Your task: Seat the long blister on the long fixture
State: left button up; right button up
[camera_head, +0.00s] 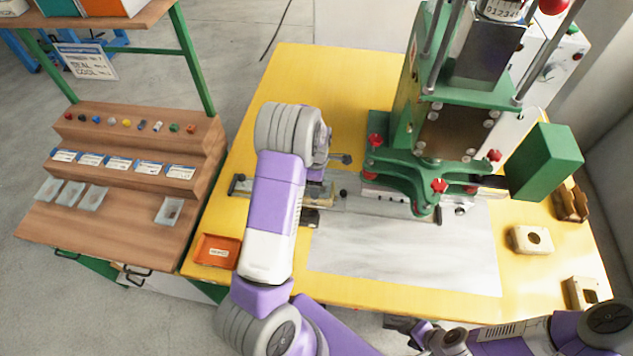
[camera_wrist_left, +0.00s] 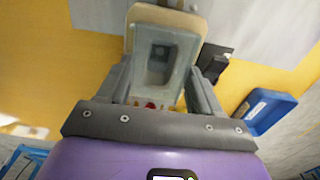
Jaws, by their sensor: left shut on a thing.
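My left gripper (camera_wrist_left: 163,78) is shut on a translucent grey blister (camera_wrist_left: 158,48), a deep tray with a recessed middle. In the left wrist view a beige block, seemingly the long fixture (camera_wrist_left: 172,17), shows behind and around the blister's far end. I cannot tell whether the two touch. In the head view my left arm hides the left gripper and the blister; a small tan edge (camera_head: 318,189) shows beside the arm on the metal slide (camera_head: 350,203). My right gripper (camera_head: 425,332) is low at the front table edge, its jaws unclear.
A green press (camera_head: 425,175) with red knobs stands over the slide's right end. Beige blocks (camera_head: 531,240) sit at the table's right. An orange tray (camera_head: 218,251) lies at the left. Clear blisters (camera_head: 92,197) lie on the wooden rack. A blue tray (camera_wrist_left: 263,110) shows in the wrist view.

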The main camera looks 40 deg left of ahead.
pick_arm(q)
jog(key=shift+f, duration=0.3)
jog(key=o, duration=0.9)
jog(key=c, duration=0.4)
jog(key=shift+r, duration=0.1)
notch_tip(320, 180, up, 7)
jog(key=p, duration=0.5)
jog(key=shift+p, duration=0.3)
